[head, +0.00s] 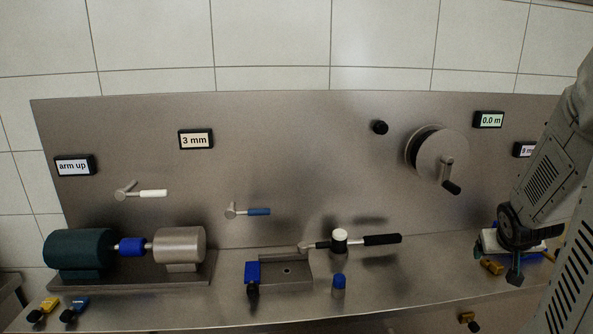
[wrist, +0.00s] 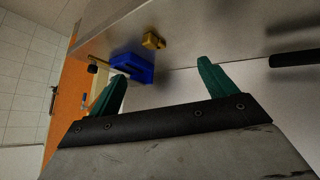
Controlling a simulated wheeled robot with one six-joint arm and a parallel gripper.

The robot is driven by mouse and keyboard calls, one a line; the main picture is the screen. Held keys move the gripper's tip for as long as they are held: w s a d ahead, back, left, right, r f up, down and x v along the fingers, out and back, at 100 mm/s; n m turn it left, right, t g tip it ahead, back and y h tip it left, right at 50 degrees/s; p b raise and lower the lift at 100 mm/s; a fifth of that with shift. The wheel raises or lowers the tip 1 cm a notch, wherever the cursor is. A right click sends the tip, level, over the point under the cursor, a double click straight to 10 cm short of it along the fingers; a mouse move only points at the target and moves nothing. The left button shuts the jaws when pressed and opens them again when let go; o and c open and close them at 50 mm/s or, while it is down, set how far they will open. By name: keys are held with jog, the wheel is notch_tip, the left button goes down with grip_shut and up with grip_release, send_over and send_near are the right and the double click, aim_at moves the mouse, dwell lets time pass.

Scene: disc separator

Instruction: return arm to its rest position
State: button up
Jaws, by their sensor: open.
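My arm comes in from the right edge of the head view, over the right end of the steel bench (head: 420,285). My gripper (head: 514,277) points down there, in front of a white and blue object that it partly hides. In the wrist view my gripper (wrist: 160,82) shows two green fingers spread wide apart with nothing between them. A blue block (wrist: 132,67) and a small brass-yellow piece (wrist: 153,41) lie beyond the fingertips. I cannot tell whether the fingers touch anything.
A crank wheel (head: 437,153) is on the back panel, left of my arm. A black-handled lever (head: 380,240), a blue-capped piece (head: 339,284) and a motor (head: 80,252) with a coupled drum (head: 180,246) stand on the bench. Small displays, including "arm up" (head: 75,166), hang on the panel.

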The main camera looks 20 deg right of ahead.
jog(key=s+a+r+n+g+y, duration=0.1)
jog(key=s+a+r+n+y, duration=0.1)
jog(key=a, duration=1.1)
jog(key=s+a+r+n+g+y, duration=0.1)
jog(key=s+a+r, duration=0.3)
jog(key=a, duration=0.9)
jog(key=s+a+r+n+g+y, duration=0.1)
jog(key=s+a+r+n+y, duration=0.2)
jog(key=a, duration=0.9)
jog(key=shift+a+r+n+y, duration=0.35)
jog(key=shift+a+n+y, duration=0.05)
jog(key=shift+s, duration=0.1)
jog(key=shift+c, duration=0.3)
